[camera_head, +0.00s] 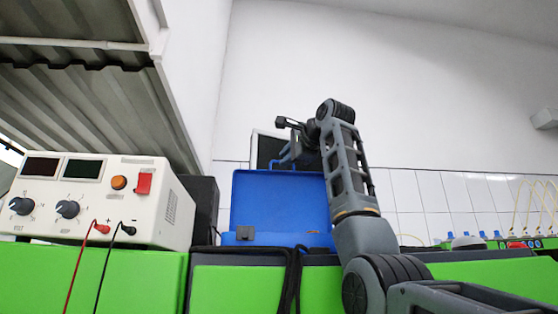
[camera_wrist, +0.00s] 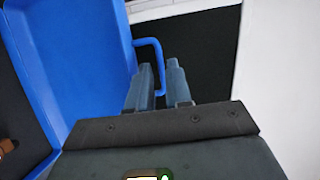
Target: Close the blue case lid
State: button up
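The blue case (camera_head: 285,239) stands on the bench with its lid (camera_head: 275,203) open and upright. A dark latch (camera_head: 245,233) shows on its front. The lid's blue handle (camera_head: 286,153) sticks up from its top edge. In the wrist view the lid (camera_wrist: 75,60) fills the left side, and its handle (camera_wrist: 150,41) loops out beside my fingers. My gripper (camera_head: 285,135) is at the top of the lid, by the handle. In the wrist view the two fingers of my gripper (camera_wrist: 161,75) are apart, with the handle's outer bar in the gap between them.
A white power supply (camera_head: 90,197) with red and black leads stands at the left, under a shelf (camera_head: 75,80). A dark screen (camera_head: 266,150) is behind the lid. Black cables (camera_head: 293,275) hang over the green bench front. Small blue-capped parts (camera_head: 483,235) are at the right.

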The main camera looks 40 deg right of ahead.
jog(key=shift+p+x, duration=0.65)
jog(key=shift+x, duration=1.45)
jog(key=shift+c, duration=0.2)
grip_shut()
